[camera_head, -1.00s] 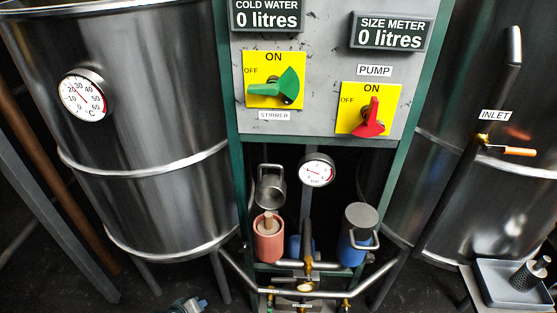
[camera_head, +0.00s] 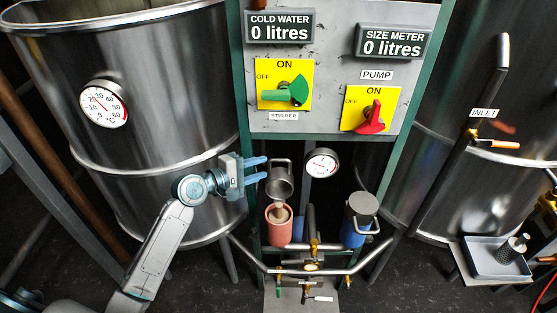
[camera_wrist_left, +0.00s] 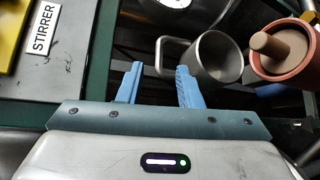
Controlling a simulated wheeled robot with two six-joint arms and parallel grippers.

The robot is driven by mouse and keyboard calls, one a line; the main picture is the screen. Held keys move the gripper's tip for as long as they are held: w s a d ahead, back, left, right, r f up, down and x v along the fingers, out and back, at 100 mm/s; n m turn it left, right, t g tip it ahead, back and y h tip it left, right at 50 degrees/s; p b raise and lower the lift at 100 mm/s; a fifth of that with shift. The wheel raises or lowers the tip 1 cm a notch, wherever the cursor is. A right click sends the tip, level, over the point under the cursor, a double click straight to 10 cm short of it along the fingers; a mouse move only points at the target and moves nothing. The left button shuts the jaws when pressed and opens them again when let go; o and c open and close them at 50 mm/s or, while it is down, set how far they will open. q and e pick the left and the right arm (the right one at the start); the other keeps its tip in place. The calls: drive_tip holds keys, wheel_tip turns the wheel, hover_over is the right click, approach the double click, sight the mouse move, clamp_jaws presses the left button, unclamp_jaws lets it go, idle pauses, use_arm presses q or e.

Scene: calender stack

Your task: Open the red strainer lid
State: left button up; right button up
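The red strainer (camera_head: 279,232) stands low in the green frame, its top open with a brown rod showing inside. Its grey metal lid (camera_head: 281,186) stands raised and tipped back above it, hollow side visible, with a looped handle. My left gripper (camera_head: 264,169) is open and empty, just left of the lid. In the left wrist view, the lid (camera_wrist_left: 217,60) and its handle (camera_wrist_left: 162,56) are ahead of the open fingers (camera_wrist_left: 160,84), apart from them as far as I can tell. The strainer's red rim (camera_wrist_left: 262,72) is at the right. My right gripper is out of view.
A blue strainer (camera_head: 353,237) with its lid down stands to the right. A pressure gauge (camera_head: 322,163) is right of the raised lid. Pipes (camera_head: 310,268) cross below. The switch panel (camera_head: 335,70) is above; a large steel tank (camera_head: 160,80) is at left.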

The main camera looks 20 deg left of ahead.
sight(281, 161)
use_arm(q)
drive_tip(key=p+x, duration=0.1)
drive_tip(key=x, duration=0.6)
drive_tip(key=shift+p, duration=0.3)
clamp_jaws()
